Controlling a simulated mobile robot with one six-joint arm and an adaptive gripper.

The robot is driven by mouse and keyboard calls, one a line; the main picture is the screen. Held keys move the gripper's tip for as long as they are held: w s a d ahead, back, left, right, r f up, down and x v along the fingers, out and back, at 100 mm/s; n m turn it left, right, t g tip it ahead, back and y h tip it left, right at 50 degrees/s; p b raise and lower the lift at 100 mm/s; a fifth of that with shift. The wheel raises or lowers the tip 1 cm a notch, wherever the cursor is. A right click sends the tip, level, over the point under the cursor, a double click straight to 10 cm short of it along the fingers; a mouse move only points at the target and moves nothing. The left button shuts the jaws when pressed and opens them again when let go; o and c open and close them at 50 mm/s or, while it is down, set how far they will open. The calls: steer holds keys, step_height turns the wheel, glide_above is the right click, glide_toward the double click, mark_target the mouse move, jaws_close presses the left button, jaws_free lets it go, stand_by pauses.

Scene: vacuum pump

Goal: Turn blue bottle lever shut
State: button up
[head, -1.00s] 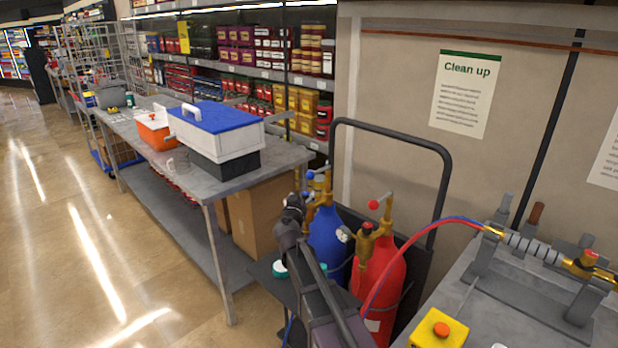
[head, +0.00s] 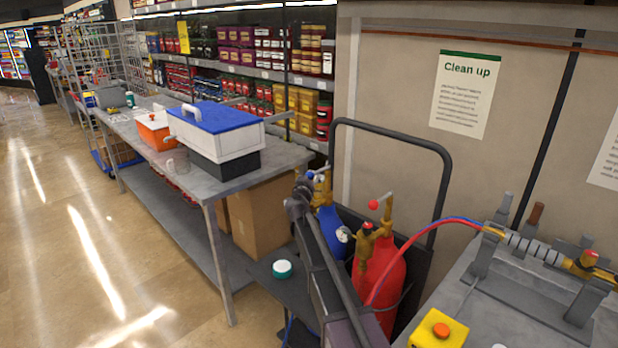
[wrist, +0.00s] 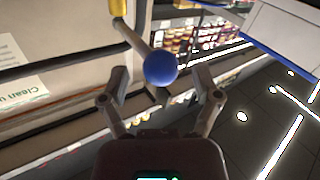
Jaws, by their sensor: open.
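The blue bottle (head: 331,236) stands on the cart, partly hidden behind my arm, with a brass valve on top. Its lever's blue ball knob (head: 310,174) shows just above my gripper (head: 303,188) in the head view. In the wrist view, the lever runs from the brass valve (wrist: 118,7) at the top left down to the blue knob (wrist: 160,68). The knob appears between and slightly beyond the two fingers of my gripper (wrist: 160,88). The fingers are apart with nothing clamped. I cannot tell whether either finger touches the knob.
A red bottle (head: 388,275) with a red-knobbed lever (head: 374,204) stands close on the right. The black cart handle (head: 448,190) arches behind both. A metal table (head: 290,160) with a blue-lidded cooler (head: 215,117) is at left. A yellow button box (head: 438,329) sits front right.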

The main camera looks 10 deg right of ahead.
steer(key=shift+x, duration=0.8)
